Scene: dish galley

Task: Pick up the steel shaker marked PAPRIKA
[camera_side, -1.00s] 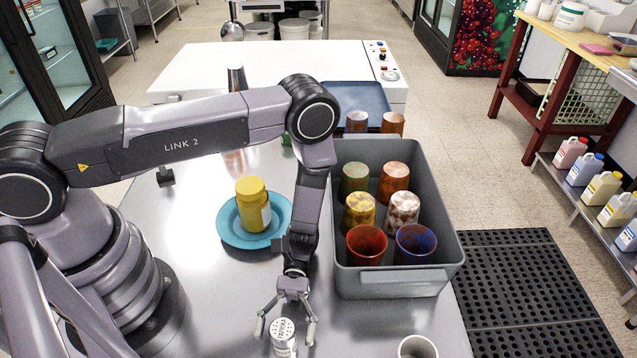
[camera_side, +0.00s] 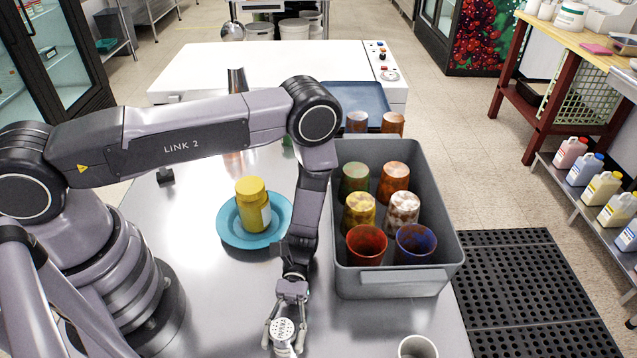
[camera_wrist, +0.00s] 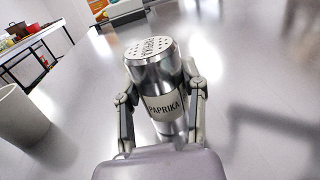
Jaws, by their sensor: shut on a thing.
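The steel shaker (camera_side: 284,332) stands at the front edge of the side view, its holed lid facing up and its lower part cut off by the frame. In the wrist view the shaker (camera_wrist: 155,75) shows a white label reading PAPRIKA. My gripper (camera_side: 285,335) is shut on the shaker, one finger on each side of its body. In the wrist view the fingers of my gripper (camera_wrist: 161,112) press against both sides at label height. I cannot tell whether the shaker's base touches the steel table.
A grey bin (camera_side: 400,283) with several coloured cups stands to the right. A white cup (camera_side: 417,348) is near the front edge, also in the wrist view (camera_wrist: 18,115). A blue plate (camera_side: 232,228) bears a yellow jar (camera_side: 252,205). Bare table lies around the shaker.

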